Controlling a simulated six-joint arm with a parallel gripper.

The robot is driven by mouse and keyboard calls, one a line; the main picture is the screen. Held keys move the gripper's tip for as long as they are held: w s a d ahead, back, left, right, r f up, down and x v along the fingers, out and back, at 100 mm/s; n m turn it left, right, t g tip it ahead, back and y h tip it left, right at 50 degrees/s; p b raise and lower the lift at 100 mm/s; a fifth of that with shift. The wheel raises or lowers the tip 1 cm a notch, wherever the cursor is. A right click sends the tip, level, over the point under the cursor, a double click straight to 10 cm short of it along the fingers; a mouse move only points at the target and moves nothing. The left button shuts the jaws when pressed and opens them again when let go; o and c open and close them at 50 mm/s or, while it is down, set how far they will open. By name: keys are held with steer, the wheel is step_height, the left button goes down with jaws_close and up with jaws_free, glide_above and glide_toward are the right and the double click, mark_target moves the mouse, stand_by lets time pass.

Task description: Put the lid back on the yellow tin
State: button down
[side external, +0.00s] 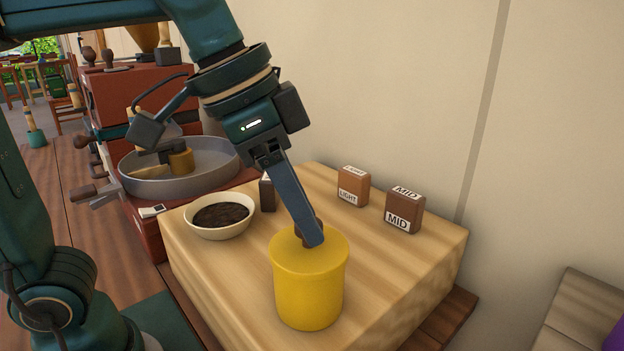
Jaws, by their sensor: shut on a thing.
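The yellow tin (308,306) stands upright on the pale wooden block. Its yellow lid (286,254) is on top of the tin, looking level and lined up with it. I cannot tell whether the lid is fully pressed down. My gripper (312,238) reaches down from above, tilted, and is shut on the lid's brown knob (300,234). The near finger hides most of the knob.
A white bowl of dark beans (220,214) stands at the block's left. A LIGHT box (353,187), a MID box (405,210) and a dark box (267,194) stand behind the tin. A round grey tray (190,186) belongs to the red machine (110,100).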

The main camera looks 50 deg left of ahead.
stand_by(0.4)
jaws_free()
steer(key=shift+r, duration=0.1)
stand_by(0.3)
steer(key=shift+r, duration=3.4)
jaws_close()
